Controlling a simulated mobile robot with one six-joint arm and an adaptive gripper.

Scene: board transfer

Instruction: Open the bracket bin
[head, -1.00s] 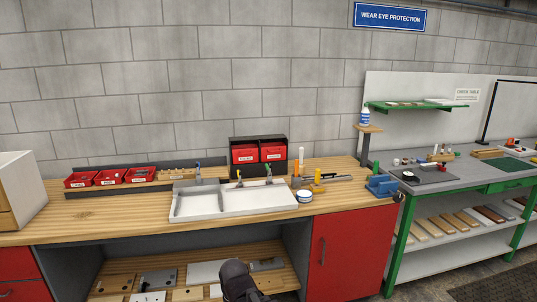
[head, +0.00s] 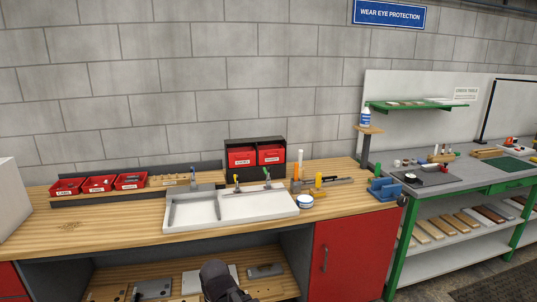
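Two red bins stand side by side in a dark rack at the back of the wooden bench, a left bin (head: 241,157) and a right bin (head: 271,155). Both have pale front labels too small to read, so I cannot tell which is the bracket bin. The rack (head: 255,141) has a dark top above them. Both red fronts look flush in the rack. My gripper (head: 222,284) seems to be the dark rounded shape at the bottom edge, well below and in front of the rack. Its fingers are not clear, and I see nothing held.
Open red bins (head: 99,185) stand at the back left. A white tape roll (head: 305,201) and a blue fixture (head: 384,188) are right. Bare wood (head: 110,222) is front left.

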